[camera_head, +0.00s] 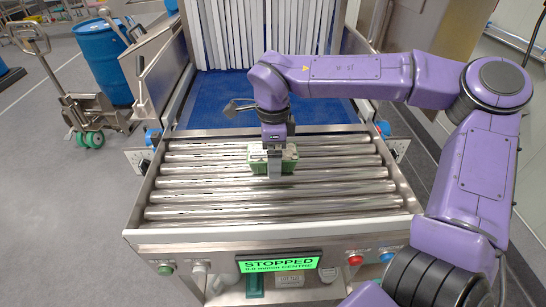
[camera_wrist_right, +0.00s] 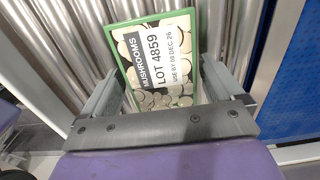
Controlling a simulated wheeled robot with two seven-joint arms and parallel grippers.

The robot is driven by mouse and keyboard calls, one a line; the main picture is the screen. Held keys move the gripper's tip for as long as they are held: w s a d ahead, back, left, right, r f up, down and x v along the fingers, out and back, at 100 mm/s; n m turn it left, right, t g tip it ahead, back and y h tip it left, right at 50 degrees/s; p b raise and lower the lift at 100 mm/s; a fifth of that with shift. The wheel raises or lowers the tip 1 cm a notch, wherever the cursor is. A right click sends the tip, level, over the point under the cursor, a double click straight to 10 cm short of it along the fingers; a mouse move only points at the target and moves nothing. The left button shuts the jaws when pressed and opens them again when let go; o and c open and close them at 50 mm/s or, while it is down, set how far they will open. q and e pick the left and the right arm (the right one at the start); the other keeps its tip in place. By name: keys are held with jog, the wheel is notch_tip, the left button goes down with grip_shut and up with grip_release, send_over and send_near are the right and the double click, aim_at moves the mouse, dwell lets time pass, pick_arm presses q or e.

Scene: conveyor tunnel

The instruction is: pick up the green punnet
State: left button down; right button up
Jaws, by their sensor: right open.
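The green punnet (camera_head: 290,153) lies on the rollers of the conveyor, near the middle. In the right wrist view the punnet (camera_wrist_right: 163,50) has a green rim and a label reading MUSHROOMS, LOT 4859, with pale round mushrooms printed or showing beneath. My right gripper (camera_head: 275,165) points down over the punnet and hides part of it. In the wrist view its open fingers (camera_wrist_right: 160,72) stand on either side of the near end of the punnet. Whether they touch it I cannot tell. My left gripper is not in view.
Metal rollers (camera_head: 200,197) surround the punnet, with free room on both sides. Behind are a blue belt (camera_head: 215,95) and white strip curtains (camera_head: 225,30). A front panel shows a green STOPPED display (camera_head: 279,262) and buttons. A pallet truck (camera_head: 85,105) and blue drum (camera_head: 103,60) stand left.

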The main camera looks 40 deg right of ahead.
jog(key=c, duration=1)
jog(key=shift+w+r, duration=0.15)
jog(key=shift+r, duration=0.25)
jog(key=r, duration=0.3)
jog(key=shift+s+b, duration=0.3)
jog(key=shift+b, duration=0.05)
jog(key=s+r, duration=0.3)
jog(key=s, duration=0.1)
jog(key=s+a+r+b, duration=0.1)
jog(key=s+r, duration=0.2)
jog(key=s, duration=0.2)
jog(key=s+r+b, duration=0.1)
jog(key=s+r, duration=0.2)
jog(key=s, duration=0.1)
jog(key=shift+s+a+r, duration=0.1)
jog(key=shift+s+a, duration=0.05)
jog(key=shift+s, duration=0.1)
